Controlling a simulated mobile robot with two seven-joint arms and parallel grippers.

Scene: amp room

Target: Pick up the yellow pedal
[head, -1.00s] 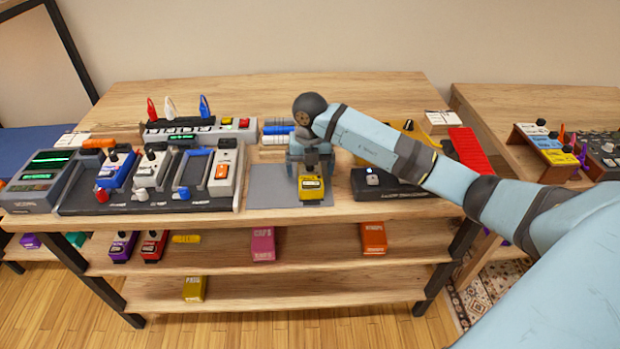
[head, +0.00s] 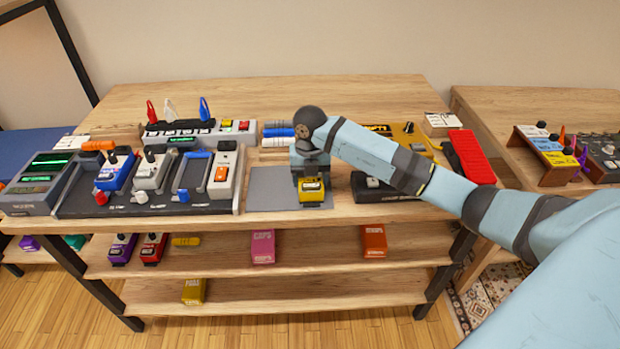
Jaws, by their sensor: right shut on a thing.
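The yellow pedal (head: 312,192) is at the front of the grey mat (head: 272,187) on the table's top. My right gripper (head: 311,178) reaches over it from behind and above and is shut on it. The gripper's fingers hide the pedal's back part. I cannot tell whether the pedal touches the mat or is slightly above it. My left gripper is not in the head view.
A pedalboard (head: 148,202) with several pedals is left of the mat. A black box (head: 370,190) sits close to the right, with a red pedal (head: 471,156) beyond. Lower shelves hold boxes, including a pink one (head: 263,246).

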